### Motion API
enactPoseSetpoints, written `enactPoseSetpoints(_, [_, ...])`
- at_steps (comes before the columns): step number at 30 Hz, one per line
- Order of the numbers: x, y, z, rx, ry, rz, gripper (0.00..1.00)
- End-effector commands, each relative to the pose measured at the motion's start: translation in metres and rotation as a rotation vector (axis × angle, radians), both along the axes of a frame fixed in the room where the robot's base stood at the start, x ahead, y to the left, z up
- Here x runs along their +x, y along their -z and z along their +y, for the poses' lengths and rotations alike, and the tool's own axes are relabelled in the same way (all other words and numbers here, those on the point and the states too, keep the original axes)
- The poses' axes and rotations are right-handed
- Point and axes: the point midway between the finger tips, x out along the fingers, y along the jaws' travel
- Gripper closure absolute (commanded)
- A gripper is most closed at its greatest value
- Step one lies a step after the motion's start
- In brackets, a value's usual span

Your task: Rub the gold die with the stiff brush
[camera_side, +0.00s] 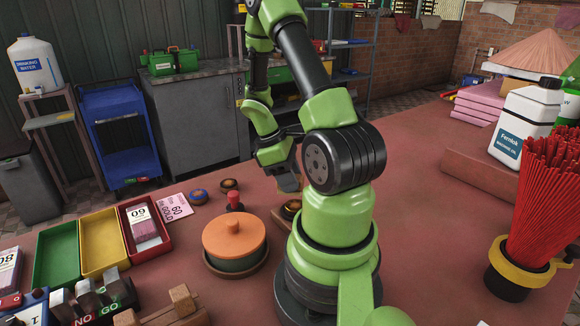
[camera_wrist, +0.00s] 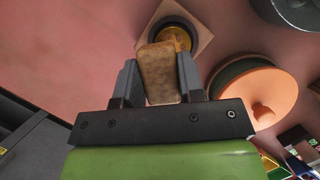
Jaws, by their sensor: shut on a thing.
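My gripper (camera_wrist: 160,80) is shut on a tan-brown block, the stiff brush (camera_wrist: 158,75), between its two grey fingers. Its bristles cannot be made out. Just beyond the brush is the gold die (camera_wrist: 183,38), a gold disc in a dark ring on a square wooden base (camera_wrist: 206,40). The brush overlaps part of the die in the wrist view; I cannot tell whether they touch. In the side view my gripper (camera_side: 287,182) is just above the die (camera_side: 291,207), and my arm partly hides both.
An orange-lidded round pot (camera_side: 235,238) stands left of the die, with a red-knobbed tool (camera_side: 235,201) behind it. A blue-rimmed disc (camera_side: 199,196) and a dark disc (camera_side: 229,185) lie farther back. Green, yellow and red trays (camera_side: 124,220) stand at left. Red incense sticks (camera_side: 545,190) stand at right.

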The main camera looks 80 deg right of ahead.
Motion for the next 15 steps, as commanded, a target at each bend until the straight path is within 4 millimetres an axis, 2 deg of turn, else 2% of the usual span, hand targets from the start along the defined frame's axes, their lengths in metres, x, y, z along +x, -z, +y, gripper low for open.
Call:
enactPoseSetpoints(4, [0.000,0.014,0.000,0.003,-0.002,0.001,0.83])
enactPoseSetpoints(6, [-0.001,0.028,0.001,0.004,-0.002,0.004,0.83])
enactPoseSetpoints(8, [-0.005,0.026,0.004,0.000,-0.002,0.003,0.87])
enactPoseSetpoints(15, [-0.021,0.026,0.020,-0.002,-0.002,0.005,0.86])
